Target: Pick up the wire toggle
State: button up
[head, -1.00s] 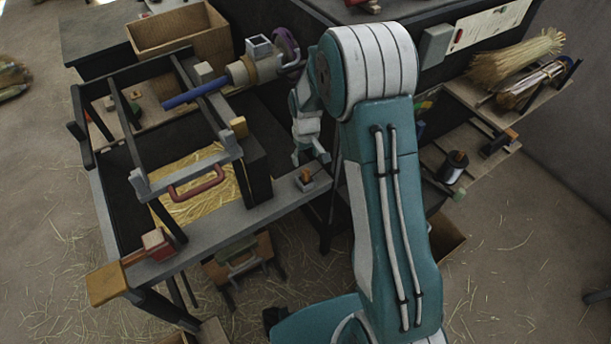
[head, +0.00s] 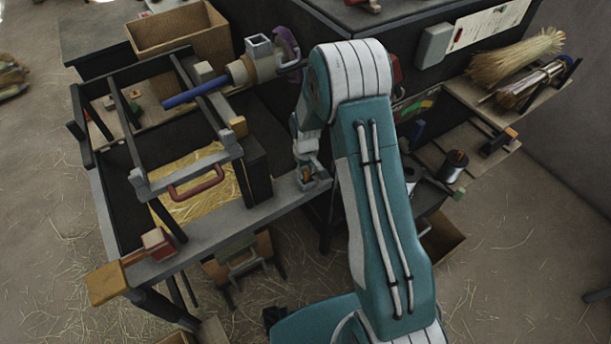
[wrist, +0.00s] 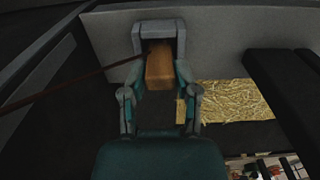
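The wire toggle looks to be the orange block (wrist: 159,68) in a grey U-shaped bracket (wrist: 160,27) on the bench rail. In the head view the toggle (head: 306,174) is small and partly hidden by my gripper. My gripper (wrist: 160,78) is open, with one finger on each side of the block. Small gaps seem to show between the fingers and the block. In the head view my gripper (head: 308,172) is low over the rail's right end. A thin dark reddish wire (wrist: 85,86) runs from the left up to the toggle.
A grey winding head with a blue rod (head: 195,93) is behind.

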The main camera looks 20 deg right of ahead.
aim_at(306, 170)
jog(key=shift+c, duration=0.5)
jog(key=shift+r, duration=0.55)
notch_tip(306, 170, up, 3)
jog(key=shift+s+f, duration=0.15)
jog(key=shift+f, duration=0.05)
jog(key=s+r, duration=0.9)
jog(key=s, duration=0.4)
jog(key=shift+s+d+r, duration=0.2)
jog(key=shift+s+d, duration=0.15)
